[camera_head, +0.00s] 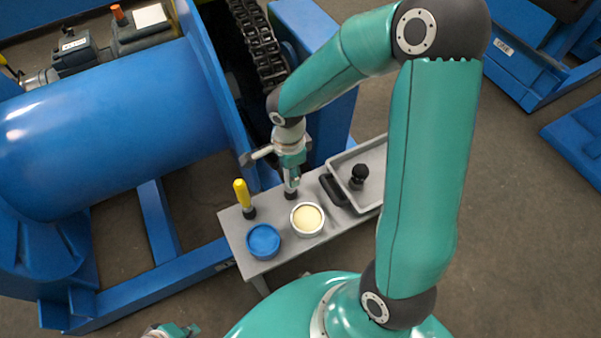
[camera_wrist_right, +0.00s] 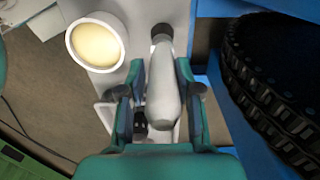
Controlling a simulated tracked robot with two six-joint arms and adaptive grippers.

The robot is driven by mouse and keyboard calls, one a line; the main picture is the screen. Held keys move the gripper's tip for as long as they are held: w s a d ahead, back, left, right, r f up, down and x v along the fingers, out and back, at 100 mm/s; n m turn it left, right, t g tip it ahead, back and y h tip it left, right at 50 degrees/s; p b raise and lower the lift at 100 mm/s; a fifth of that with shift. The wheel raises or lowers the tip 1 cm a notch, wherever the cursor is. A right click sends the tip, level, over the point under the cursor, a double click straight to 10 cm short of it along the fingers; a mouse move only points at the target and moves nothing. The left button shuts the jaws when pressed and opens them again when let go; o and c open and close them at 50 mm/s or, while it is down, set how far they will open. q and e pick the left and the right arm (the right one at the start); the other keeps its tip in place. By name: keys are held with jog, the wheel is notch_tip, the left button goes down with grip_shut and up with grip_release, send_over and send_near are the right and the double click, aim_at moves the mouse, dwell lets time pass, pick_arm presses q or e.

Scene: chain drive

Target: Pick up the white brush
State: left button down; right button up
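The white brush (camera_wrist_right: 163,85) stands upright on the grey bench, its handle up and its lower end at a dark round holder. In the head view it is mostly hidden by my right gripper (camera_head: 291,178). In the right wrist view, my right gripper (camera_wrist_right: 159,68) is open, with one finger on each side of the white handle. A small gap shows between the handle and the fingers. My left gripper (camera_head: 172,330) is only partly in view at the bottom edge, and its fingers cannot be made out.
The grey bench (camera_head: 286,262) also bears a yellow-handled brush (camera_head: 242,193), a blue tin (camera_head: 263,241), a cream-filled tin (camera_head: 307,218) and a grey tray (camera_head: 372,208) with a black-knobbed object (camera_head: 359,174). Blue machinery (camera_head: 110,130) and a dark chain (camera_head: 258,45) stand close behind.

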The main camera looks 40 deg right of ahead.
grip_shut()
jog(key=shift+r, duration=0.1)
